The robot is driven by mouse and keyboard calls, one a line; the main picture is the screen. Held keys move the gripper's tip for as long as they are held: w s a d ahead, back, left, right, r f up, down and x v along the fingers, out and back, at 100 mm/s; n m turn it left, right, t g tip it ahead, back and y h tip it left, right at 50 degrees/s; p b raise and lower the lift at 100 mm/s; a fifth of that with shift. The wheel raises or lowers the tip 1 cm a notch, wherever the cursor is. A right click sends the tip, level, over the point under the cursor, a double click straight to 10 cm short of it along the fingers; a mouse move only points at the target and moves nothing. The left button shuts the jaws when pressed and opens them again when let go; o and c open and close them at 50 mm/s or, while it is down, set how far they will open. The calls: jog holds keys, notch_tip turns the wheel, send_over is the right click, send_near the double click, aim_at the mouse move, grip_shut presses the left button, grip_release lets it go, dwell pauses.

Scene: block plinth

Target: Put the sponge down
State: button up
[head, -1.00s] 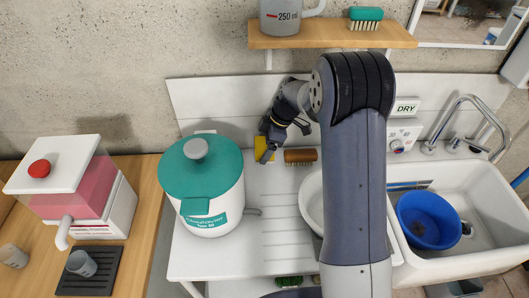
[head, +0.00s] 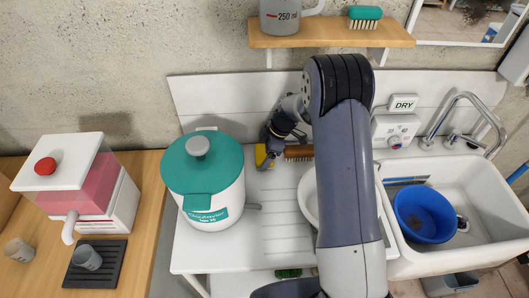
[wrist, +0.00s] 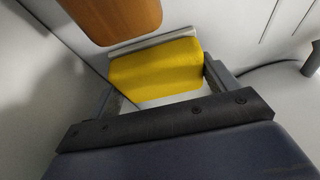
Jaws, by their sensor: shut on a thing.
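The yellow sponge (head: 262,157) is at the back of the white draining board (head: 268,222), between the teal-lidded pot and a wooden brush. My gripper (head: 267,146) is shut on it from above. In the wrist view the sponge (wrist: 157,70) sits between the two fingers of my gripper (wrist: 160,88), with a pale strip along its far edge. The sponge is low and close to the board; I cannot tell whether it touches.
The wooden brush (head: 299,152) lies just right of the sponge. The white pot with teal lid (head: 203,178) stands close on the left. A white bowl (head: 309,198) is partly hidden behind my arm. The board's front middle is clear.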

jog(key=o, duration=0.8)
jog(key=shift+r+p, duration=0.2)
jog(key=shift+p, duration=0.2)
jog(key=b+v, duration=0.2)
jog(key=v, duration=1)
jog(key=shift+a+f, duration=0.1)
jog(key=shift+f, duration=0.05)
jog(key=p+x, duration=0.1)
jog(key=x, duration=1)
jog(key=shift+a+f+p, duration=0.1)
jog(key=shift+f+p, duration=0.25)
jog(key=shift+s+r+b, duration=0.15)
jog(key=shift+r+b, duration=0.3)
jog(key=shift+r, duration=0.05)
jog(key=shift+f+p, duration=0.1)
jog(key=shift+p, duration=0.25)
